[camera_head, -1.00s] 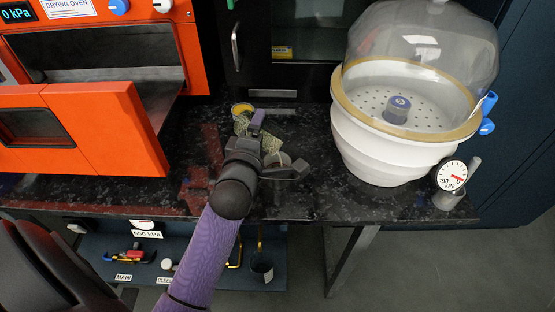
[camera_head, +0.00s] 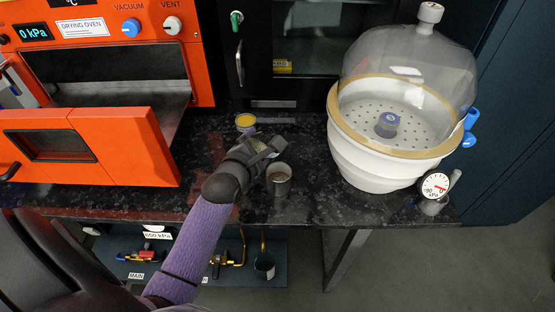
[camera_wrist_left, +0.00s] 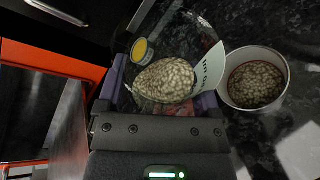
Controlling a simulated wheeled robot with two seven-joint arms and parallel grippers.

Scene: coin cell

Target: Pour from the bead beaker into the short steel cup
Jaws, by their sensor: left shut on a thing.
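My left gripper (camera_head: 266,146) is above the bench, close beside and a little behind the short steel cup (camera_head: 279,178). In the left wrist view the gripper (camera_wrist_left: 158,95) is shut on the bead beaker (camera_wrist_left: 210,68), clear with a white printed label. Pale beads lie inside the beaker. In the head view the beaker is mostly hidden by the gripper, and its exact tilt is hard to tell. The steel cup (camera_wrist_left: 230,87) stands upright to the right of the beaker in the wrist view, with beads inside. My right gripper is not in view.
A small yellow-topped container (camera_head: 245,121) stands behind the gripper. The orange drying oven (camera_head: 95,145) has its door open at left. A white vacuum desiccator (camera_head: 375,165) with clear dome and a gauge (camera_head: 435,185) stand at right. The bench front edge is near the cup.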

